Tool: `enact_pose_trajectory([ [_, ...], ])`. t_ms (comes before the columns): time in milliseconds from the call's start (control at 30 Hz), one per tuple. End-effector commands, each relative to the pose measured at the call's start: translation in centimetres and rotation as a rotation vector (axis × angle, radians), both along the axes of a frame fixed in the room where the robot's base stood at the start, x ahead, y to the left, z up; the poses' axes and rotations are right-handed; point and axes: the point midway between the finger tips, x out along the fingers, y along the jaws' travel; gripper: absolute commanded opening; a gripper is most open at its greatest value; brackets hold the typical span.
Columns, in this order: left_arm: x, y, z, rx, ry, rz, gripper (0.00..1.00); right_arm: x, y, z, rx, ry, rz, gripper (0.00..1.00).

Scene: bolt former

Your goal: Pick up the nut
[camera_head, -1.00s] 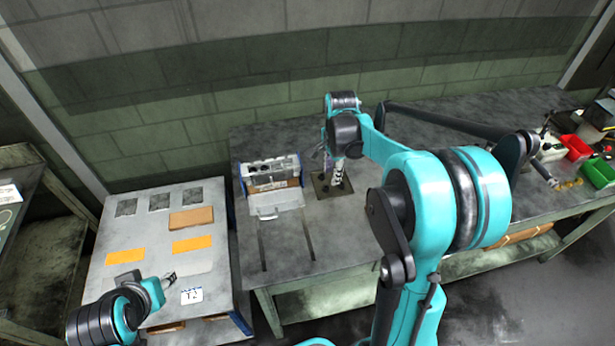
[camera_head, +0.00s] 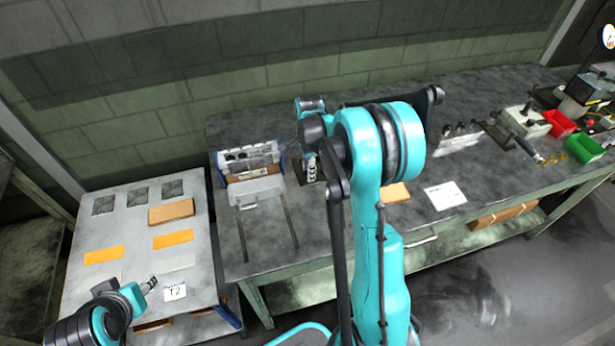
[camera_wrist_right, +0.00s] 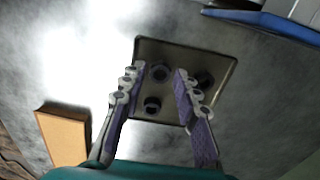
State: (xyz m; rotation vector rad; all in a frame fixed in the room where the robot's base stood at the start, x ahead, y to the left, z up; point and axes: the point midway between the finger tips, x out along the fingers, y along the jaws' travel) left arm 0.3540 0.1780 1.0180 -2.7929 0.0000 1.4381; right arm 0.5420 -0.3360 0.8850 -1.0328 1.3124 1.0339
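In the right wrist view a dark square tray (camera_wrist_right: 220,62) lies on the table with several dark round nuts in it. One nut (camera_wrist_right: 160,72) sits between my right gripper's fingertips in the picture, a second nut (camera_wrist_right: 152,104) sits nearer, and a third (camera_wrist_right: 203,79) is partly behind the right finger. My right gripper (camera_wrist_right: 160,82) is open and empty, pointing down over the tray. In the head view the right gripper (camera_head: 311,168) hangs over the tray, which my arm mostly hides. My left gripper (camera_head: 149,284) is small, low at the left, beside the T2 label.
A blue-edged fixture (camera_head: 250,165) stands just left of the tray. A brown block (camera_wrist_right: 63,138) lies on the table in the right wrist view. A grey table (camera_head: 130,225) with orange pads is at left. Red (camera_head: 558,124) and green (camera_head: 582,150) bins stand far right.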

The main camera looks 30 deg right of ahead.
Motion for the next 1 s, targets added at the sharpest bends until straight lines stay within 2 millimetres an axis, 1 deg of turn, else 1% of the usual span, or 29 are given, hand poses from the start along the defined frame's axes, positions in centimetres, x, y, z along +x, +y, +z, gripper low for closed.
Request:
enact_pose_trajectory([
  [133,0.0,0.0,0.1,0.0,0.0,0.0,0.4,0.0,0.0,0.1,0.0,0.0,0.0,0.31],
  [233,0.0,0.0,0.1,0.0,0.0,0.0,0.4,0.0,0.0,0.1,0.0,0.0,0.0,0.05],
  [267,0.0,0.0,0.1,0.0,0.0,0.0,0.4,0.0,0.0,0.2,0.0,0.0,0.0,0.0],
  [567,0.0,0.0,0.1,0.0,0.0,0.0,0.4,0.0,0.0,0.2,0.0,0.0,0.001,0.0],
  [667,0.0,0.0,0.3,0.0,0.0,0.0,0.4,0.0,0.0,0.5,0.0,0.0,0.001,0.0],
  [767,0.0,0.0,0.7,0.0,0.0,0.0,0.4,0.0,0.0,1.3,0.0,0.0,0.001,0.0],
  [867,0.0,0.0,1.3,0.0,0.0,0.0,0.4,0.0,0.0,2.6,0.0,0.0,0.001,0.0],
  [967,0.0,0.0,2.1,0.0,0.0,0.0,0.4,0.0,0.0,4.6,0.0,0.0,0.001,0.0],
  [1000,0.0,0.0,2.4,0.0,0.0,0.0,0.4,-0.7,-0.3,5.1,0.0,0.0,-0.002,0.0],
])
